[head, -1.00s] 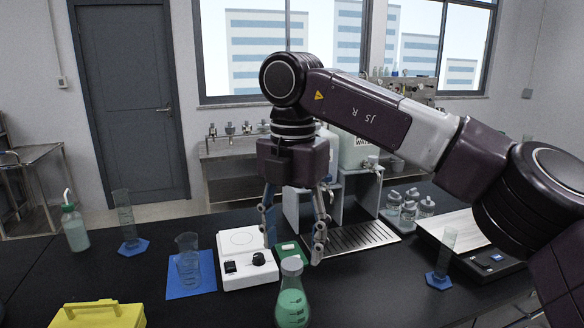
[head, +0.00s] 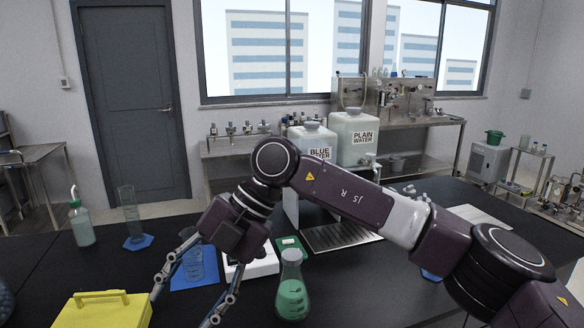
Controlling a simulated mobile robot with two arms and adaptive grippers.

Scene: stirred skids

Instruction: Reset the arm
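My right arm comes in from the right and bends down to the left. Its gripper (head: 181,306) is open with nothing visible between its spread fingers. The fingers point down and left, between the yellow box (head: 100,311) and the flask of green liquid (head: 292,292). In this view, the fingers pass in front of the beaker (head: 193,264) on its blue mat (head: 206,277). My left gripper is not in view.
The arm partly hides the white stirrer (head: 262,267) and the drain tray (head: 340,236). A wash bottle (head: 81,222) and a cylinder (head: 130,212) stand at left.

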